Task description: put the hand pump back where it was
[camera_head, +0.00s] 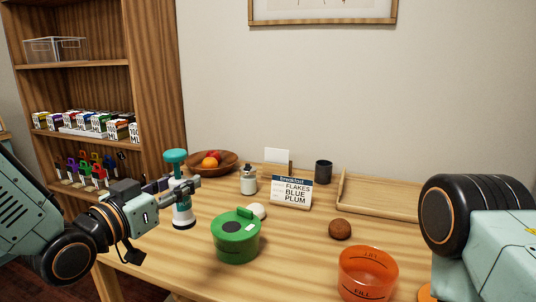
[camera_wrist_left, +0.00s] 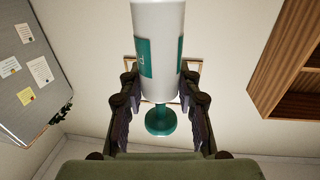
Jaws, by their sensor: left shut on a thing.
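The hand pump (camera_head: 184,213) is white with a teal band and a teal knob on top, and it stands upright at the left end of the table. My left gripper (camera_head: 182,189) is shut on its body. In the left wrist view the white body of the pump (camera_wrist_left: 158,45) lies between the two fingers (camera_wrist_left: 158,105), with the teal knob (camera_wrist_left: 161,120) beyond them. I cannot tell whether the pump's base touches the table or hangs just above it. Only part of my right arm shows at the right edge; its gripper is out of view.
A shelf (camera_head: 155,75) stands behind left.

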